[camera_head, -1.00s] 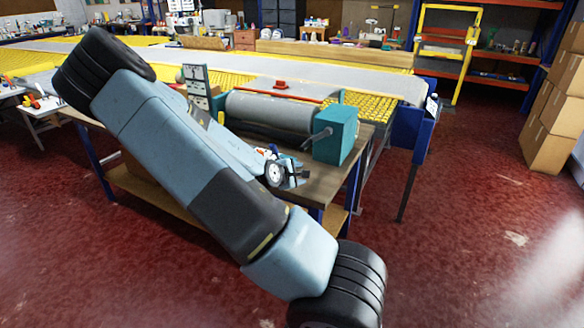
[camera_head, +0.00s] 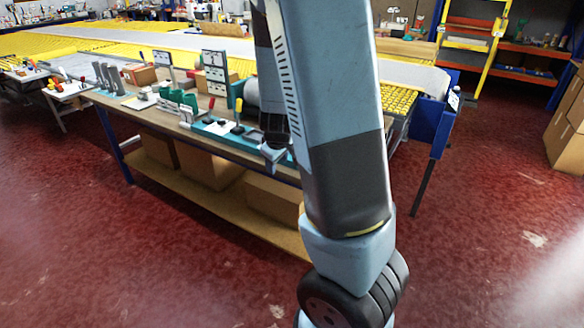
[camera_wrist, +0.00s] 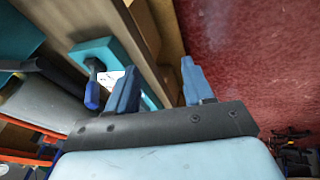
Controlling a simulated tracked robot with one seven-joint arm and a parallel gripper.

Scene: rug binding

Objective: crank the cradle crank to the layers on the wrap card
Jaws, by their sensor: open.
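The cradle shows in the head view as a grey roll (camera_head: 251,94) with a teal end piece (camera_head: 238,92) at its left; my arm hides the rest, including the crank end. A card with dark marks on a stand (camera_head: 215,72), perhaps the wrap card, is left of it; its marks are too small to read. My gripper (camera_wrist: 160,88) is open, with nothing between its fingers. A blue handle on a dark shaft (camera_wrist: 92,95) is just left of the left finger in the wrist view; I cannot tell whether it is the crank's. The grey roll (camera_wrist: 40,105) lies farther left.
The wooden bench (camera_head: 170,122) carries teal fixtures (camera_head: 178,100) and upright tools, including a yellow-handled one (camera_head: 238,112). Cardboard boxes (camera_head: 205,165) fill its lower shelf. A long yellow table (camera_head: 60,42) runs behind. The red floor (camera_head: 120,270) in front is clear.

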